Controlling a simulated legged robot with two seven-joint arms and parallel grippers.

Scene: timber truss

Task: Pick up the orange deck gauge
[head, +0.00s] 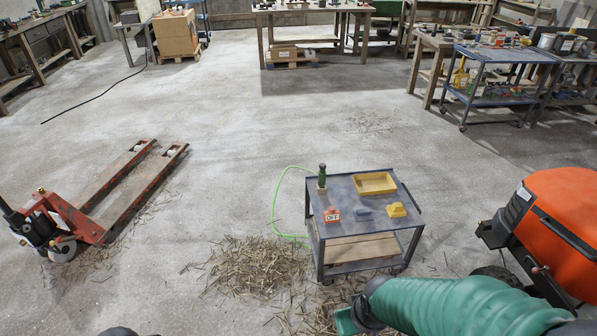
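A small orange block with a white, dark-marked front face (332,215) stands near the front left of the small grey cart's top (345,199); it is the only orange piece there and looks like the deck gauge. My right arm reaches in from the lower right in a green sleeve. Its end, with a green part at my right gripper (346,321), is low in front of the cart, apart from the block. The fingers are not clear, so I cannot tell if it is open.
The cart also holds a yellow tray (374,183), a green upright tool (322,177), a blue-grey block (364,211) and a yellow block (396,210). An orange machine (563,225) stands right, a red pallet truck (110,195) left. Straw (255,266) and a green cable (275,205) lie beside the cart.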

